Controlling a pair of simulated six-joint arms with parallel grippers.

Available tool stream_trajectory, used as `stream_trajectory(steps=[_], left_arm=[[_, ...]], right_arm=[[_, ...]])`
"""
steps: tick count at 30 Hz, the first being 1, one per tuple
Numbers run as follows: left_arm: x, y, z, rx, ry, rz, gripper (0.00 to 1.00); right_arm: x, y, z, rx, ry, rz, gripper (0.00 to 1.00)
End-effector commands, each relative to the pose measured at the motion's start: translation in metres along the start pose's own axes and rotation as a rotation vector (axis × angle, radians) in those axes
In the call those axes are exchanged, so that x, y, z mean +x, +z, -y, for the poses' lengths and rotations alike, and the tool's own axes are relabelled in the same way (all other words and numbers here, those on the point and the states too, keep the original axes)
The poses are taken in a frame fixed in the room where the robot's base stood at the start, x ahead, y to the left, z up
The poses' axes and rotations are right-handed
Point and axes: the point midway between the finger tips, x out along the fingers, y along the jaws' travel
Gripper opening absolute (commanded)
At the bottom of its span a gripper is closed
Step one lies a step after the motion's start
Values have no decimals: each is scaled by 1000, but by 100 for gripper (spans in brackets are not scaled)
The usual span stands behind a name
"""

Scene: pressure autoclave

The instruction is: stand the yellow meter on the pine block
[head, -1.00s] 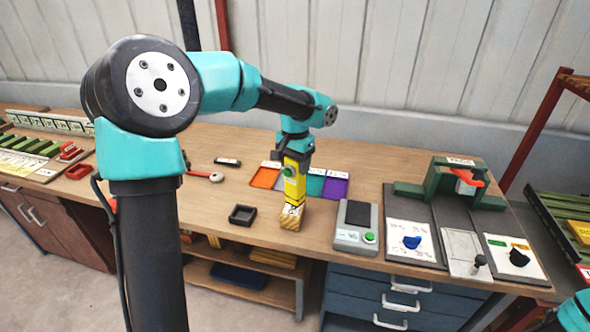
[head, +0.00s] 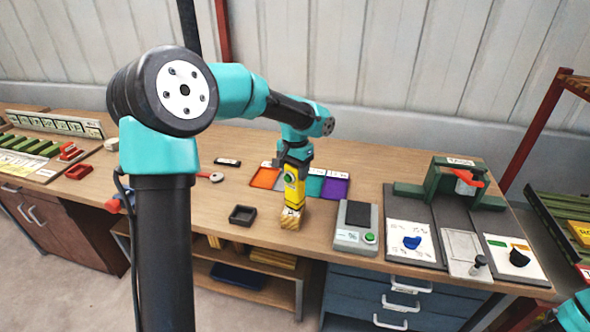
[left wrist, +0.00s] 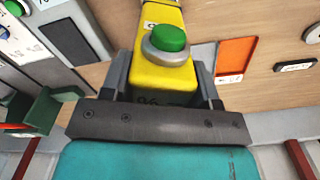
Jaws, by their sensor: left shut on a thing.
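The yellow meter (head: 298,192) is upright in my left gripper (head: 293,160), which is shut on its upper part. The meter's green button shows on its face in the left wrist view, where the yellow body (left wrist: 157,82) sits between the two fingers (left wrist: 160,95). The pine block (head: 290,220) is directly below the meter near the bench's front edge. The meter's lower end appears at the top of the block; I cannot tell if they touch. Of my right arm only a teal part shows at the lower right; its gripper is out of view.
A small dark tray (head: 242,215) stands left of the block and a grey scale (head: 355,228) stands right of it. Coloured mats, including a purple one (head: 335,188), lie behind. A green press (head: 455,180) stands farther right. Bare bench lies around the dark tray.

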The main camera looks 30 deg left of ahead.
Motion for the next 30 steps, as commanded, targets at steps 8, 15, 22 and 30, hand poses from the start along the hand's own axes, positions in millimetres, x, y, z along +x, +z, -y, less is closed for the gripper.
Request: stream_trajectory(steps=[8, 15, 22, 30], left_arm=[[3, 0, 0, 0, 0, 0, 8], [3, 0, 0, 0, 0, 0, 76], [3, 0, 0, 0, 0, 0, 81], [-9, 0, 0, 0, 0, -2, 81]], right_arm=[[0, 0, 0, 0, 0, 0, 43], [0, 0, 0, 0, 0, 0, 43], [0, 0, 0, 0, 0, 0, 43], [0, 0, 0, 0, 0, 0, 43]])
